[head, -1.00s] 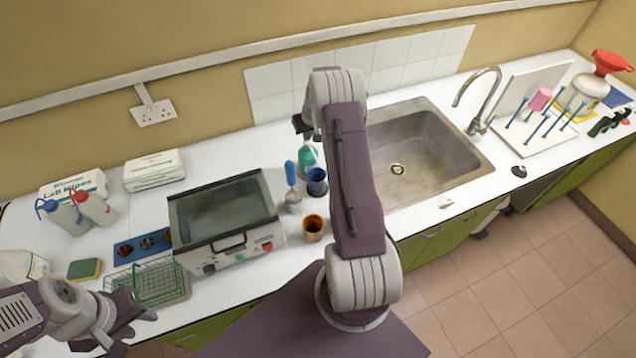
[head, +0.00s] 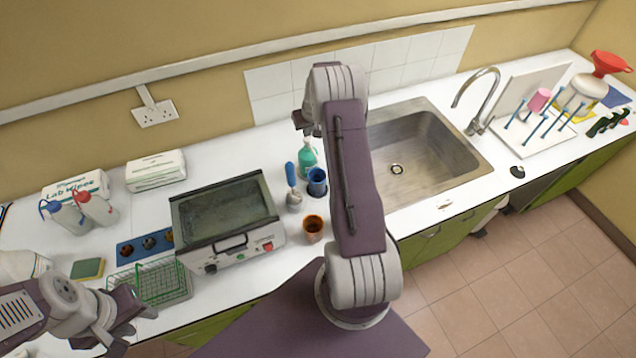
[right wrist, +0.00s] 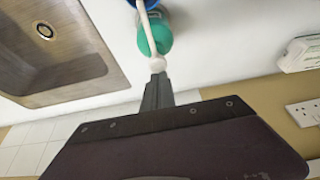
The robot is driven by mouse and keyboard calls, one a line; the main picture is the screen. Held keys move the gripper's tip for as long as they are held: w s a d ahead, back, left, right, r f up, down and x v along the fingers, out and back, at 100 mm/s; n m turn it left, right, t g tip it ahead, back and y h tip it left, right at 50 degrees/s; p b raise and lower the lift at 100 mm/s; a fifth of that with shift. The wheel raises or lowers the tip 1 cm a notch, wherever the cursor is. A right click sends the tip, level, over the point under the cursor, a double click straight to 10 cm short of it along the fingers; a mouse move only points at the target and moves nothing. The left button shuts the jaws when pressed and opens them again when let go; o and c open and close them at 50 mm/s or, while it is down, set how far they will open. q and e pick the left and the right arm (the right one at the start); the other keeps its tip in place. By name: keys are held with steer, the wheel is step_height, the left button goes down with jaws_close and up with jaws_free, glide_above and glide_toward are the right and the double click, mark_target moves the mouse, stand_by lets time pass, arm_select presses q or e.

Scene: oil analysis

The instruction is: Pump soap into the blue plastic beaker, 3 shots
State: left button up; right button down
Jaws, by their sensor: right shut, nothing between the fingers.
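The green soap bottle (head: 308,160) stands upright at the back of the counter, just behind the blue plastic beaker (head: 317,181). In the right wrist view the bottle (right wrist: 156,38) is seen from above. Its white pump spout reaches over the blue beaker (right wrist: 148,3). My right gripper (head: 302,124) is shut and empty, above the bottle. In the wrist view its fingertips (right wrist: 159,76) are at the pump head; contact cannot be told. My left gripper (head: 136,328) is open and empty at the lower left, near the green wire basket.
A blue-handled tool (head: 291,175) and an amber beaker (head: 313,227) stand close to the blue beaker. A water bath (head: 222,215) is to the left, the sink (head: 430,150) to the right. A green wire basket (head: 150,283) lies at the front left.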

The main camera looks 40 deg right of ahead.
steer(key=shift+f, duration=0.1)
steer(key=shift+s+f+b, duration=0.1)
steer(key=shift+f+b, duration=1.05)
steer(key=shift+f, duration=0.05)
steer(key=shift+a, duration=0.1)
steer(key=shift+r, duration=0.1)
steer(key=shift+r+p, duration=0.75)
steer(key=shift+r, duration=0.45)
step_height(320, 180, up, 6)
steer(key=p, duration=0.4)
